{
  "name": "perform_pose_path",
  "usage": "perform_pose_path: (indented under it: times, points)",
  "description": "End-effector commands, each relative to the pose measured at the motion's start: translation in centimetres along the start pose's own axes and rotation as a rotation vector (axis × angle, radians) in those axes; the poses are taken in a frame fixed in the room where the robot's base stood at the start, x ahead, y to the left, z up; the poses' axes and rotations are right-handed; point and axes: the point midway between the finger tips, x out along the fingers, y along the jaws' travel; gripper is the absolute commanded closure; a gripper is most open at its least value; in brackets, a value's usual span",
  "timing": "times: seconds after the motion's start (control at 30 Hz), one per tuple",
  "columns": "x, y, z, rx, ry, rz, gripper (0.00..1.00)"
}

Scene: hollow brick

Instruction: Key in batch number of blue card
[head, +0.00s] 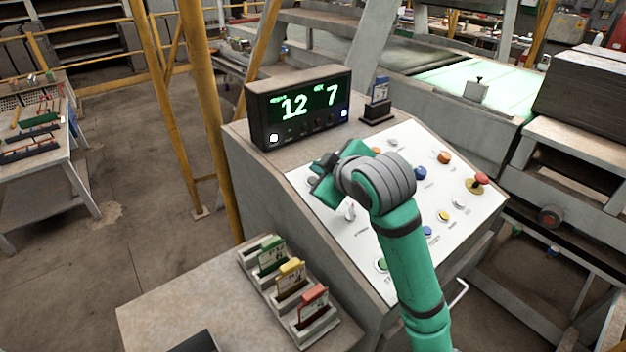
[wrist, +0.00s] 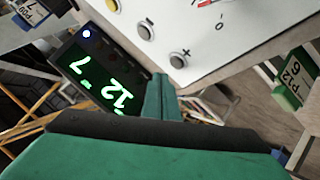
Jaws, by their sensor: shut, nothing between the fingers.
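The blue card (head: 380,88) stands upright in a dark holder to the right of the display. In the wrist view a card (wrist: 30,14) at the top left, apparently this one, seems to read P09 with a 7 below. The display (head: 297,107) shows 12 and 7 in green; it also shows in the wrist view (wrist: 100,85). My gripper (head: 322,172) is shut and empty over the upper left of the white panel (head: 345,235). In the wrist view its fingertips (wrist: 160,84) are close to a grey button (wrist: 178,60) marked plus; contact cannot be told.
A rack (head: 318,328) with green, yellow and red cards stands on the ledge at lower left. The panel has several coloured buttons, a white knob (head: 349,211) and a red mushroom button (head: 481,180). My arm hides part of the panel. Yellow posts (head: 208,110) stand left of the console.

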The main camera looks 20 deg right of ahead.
Motion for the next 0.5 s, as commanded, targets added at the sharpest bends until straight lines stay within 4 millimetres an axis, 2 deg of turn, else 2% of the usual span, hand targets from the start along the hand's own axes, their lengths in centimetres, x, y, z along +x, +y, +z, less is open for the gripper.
perform_pose_path:
  times: [0.5]
  points:
    - [-2.7, 2.0, -2.0, 0.000, 0.001, 0.000, 1.00]
